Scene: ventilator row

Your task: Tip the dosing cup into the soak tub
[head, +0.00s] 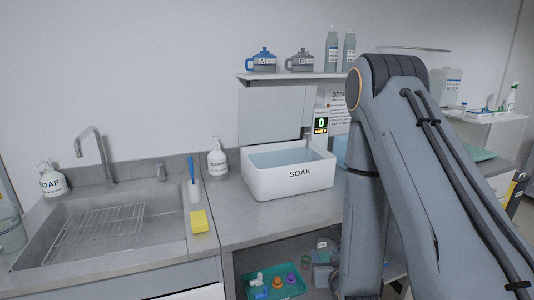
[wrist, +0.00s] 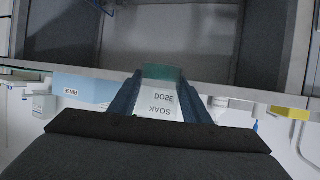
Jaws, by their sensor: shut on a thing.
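The soak tub (head: 290,183) is a white box marked SOAK on the counter, with pale blue liquid inside. My gripper (wrist: 162,80) is shut on the dosing cup (wrist: 155,104), a pale cup with a teal end and the words SOAK and DOSE. The cup's contents cannot be seen. In the head view my arm hides the gripper and cup.
A display (head: 320,123) reading 0 stands behind the tub. A cleaner bottle (head: 217,162), yellow sponge (head: 198,222) and sink (head: 100,240) are left of it. A teal tray (head: 280,290) with small items lies under the counter. Bare counter lies in front of the tub.

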